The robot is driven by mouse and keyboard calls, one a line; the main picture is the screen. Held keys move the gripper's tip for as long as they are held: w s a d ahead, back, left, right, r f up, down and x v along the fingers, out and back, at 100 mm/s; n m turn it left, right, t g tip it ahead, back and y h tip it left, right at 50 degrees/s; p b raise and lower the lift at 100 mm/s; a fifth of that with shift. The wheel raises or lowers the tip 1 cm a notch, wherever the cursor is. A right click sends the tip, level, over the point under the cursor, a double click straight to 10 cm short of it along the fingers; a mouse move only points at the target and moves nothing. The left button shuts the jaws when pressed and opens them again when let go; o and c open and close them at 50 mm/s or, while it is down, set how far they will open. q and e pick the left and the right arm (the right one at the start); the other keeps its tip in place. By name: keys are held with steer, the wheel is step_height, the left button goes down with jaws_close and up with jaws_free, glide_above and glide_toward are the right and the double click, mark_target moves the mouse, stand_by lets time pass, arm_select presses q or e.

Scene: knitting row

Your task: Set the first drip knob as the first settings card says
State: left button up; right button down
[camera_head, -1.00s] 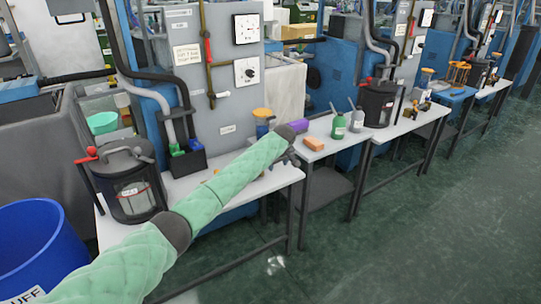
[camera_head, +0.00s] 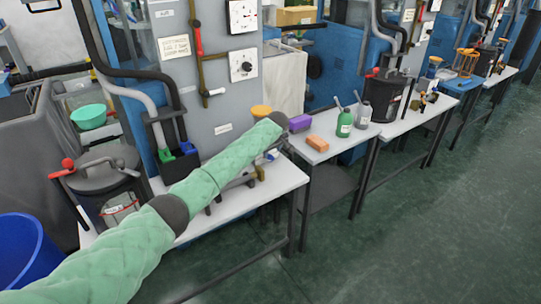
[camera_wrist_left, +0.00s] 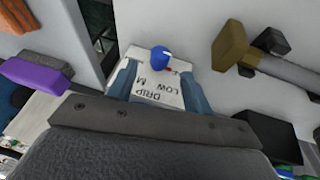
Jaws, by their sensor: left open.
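In the left wrist view a blue drip knob (camera_wrist_left: 160,57) with a small red mark sits on a white plate (camera_wrist_left: 157,92) reading "DRIP", "LOW" and a partly hidden "M". My left gripper (camera_wrist_left: 158,76) is open, its two grey-blue fingers either side of the plate, apparently apart from the knob. In the head view the left gripper (camera_head: 277,152) is small, at the end of my green-sleeved arm over the first white bench. A settings card (camera_head: 175,47) hangs on the grey machine panel; its writing is too small to read surely. My right gripper is not in view.
Purple (camera_head: 299,122) and orange (camera_head: 317,143) blocks, a green bottle (camera_head: 344,123) and a grey bottle (camera_head: 362,116) stand on the bench to the right. A lidded dark pot (camera_head: 108,170) stands left. The green floor in front is clear.

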mark_target(271, 157)
arm_select(q)
steer(key=x, duration=0.5)
steer(key=shift+w, duration=0.1)
steer(key=shift+w+a+f, duration=0.1)
steer(key=shift+f, duration=0.25)
steer(key=shift+c, duration=0.4)
steer(key=c, duration=0.9)
